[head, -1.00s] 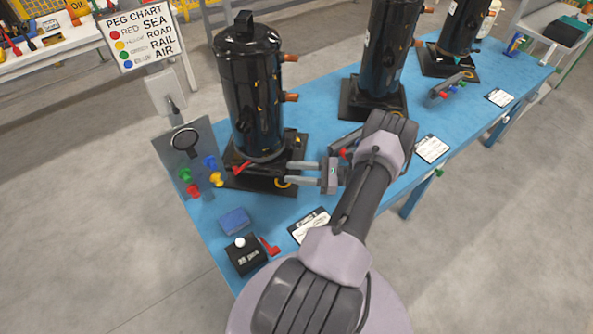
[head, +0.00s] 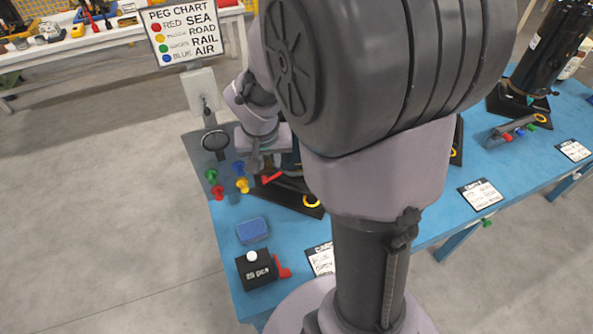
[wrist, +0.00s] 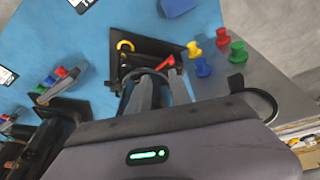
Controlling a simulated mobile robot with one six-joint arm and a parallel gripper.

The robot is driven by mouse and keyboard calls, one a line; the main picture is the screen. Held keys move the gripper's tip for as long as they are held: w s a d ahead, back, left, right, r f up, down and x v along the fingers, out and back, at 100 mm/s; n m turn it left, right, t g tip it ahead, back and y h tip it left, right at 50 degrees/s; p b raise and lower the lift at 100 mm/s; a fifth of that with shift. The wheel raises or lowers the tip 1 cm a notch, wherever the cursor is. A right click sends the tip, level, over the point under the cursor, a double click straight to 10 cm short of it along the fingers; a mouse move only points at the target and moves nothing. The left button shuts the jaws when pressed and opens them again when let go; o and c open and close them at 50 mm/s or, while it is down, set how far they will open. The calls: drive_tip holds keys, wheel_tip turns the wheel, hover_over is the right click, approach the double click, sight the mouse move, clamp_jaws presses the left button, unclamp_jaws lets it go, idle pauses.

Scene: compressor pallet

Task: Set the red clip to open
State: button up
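The red clip (head: 271,178) is a small red lever at the base of the nearest black compressor. It also shows in the wrist view (wrist: 166,64), lying at a slant just beyond my fingertips. My gripper (wrist: 160,84) has its two grey fingers apart with nothing seen held between them. In the head view my gripper (head: 257,164) points down just left of the clip. My arm hides most of the compressor there. I cannot tell whether a finger touches the clip.
Red, yellow, green and blue pegs (head: 241,184) stand on a grey plate left of the base. A yellow ring (head: 312,201) is on the base's near corner. A blue block (head: 252,230) and black box (head: 256,268) sit nearer. A peg chart (head: 185,32) stands behind.

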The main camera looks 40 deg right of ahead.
sight(264, 177)
drive_tip(key=shift+n+t, duration=0.5)
drive_tip(key=shift+t, duration=0.1)
drive_tip(key=b+x, duration=0.2)
drive_tip(key=x, duration=0.3)
drive_tip(key=w+b+x, duration=0.1)
drive_tip(key=b+x, duration=0.2)
drive_tip(key=x, duration=0.2)
drive_tip(key=a+b+x, duration=0.1)
drive_tip(key=b+x, duration=0.1)
drive_tip(key=x, duration=0.4)
drive_tip(key=shift+w+a, duration=0.1)
drive_tip(key=shift+w, duration=0.25)
clamp_jaws()
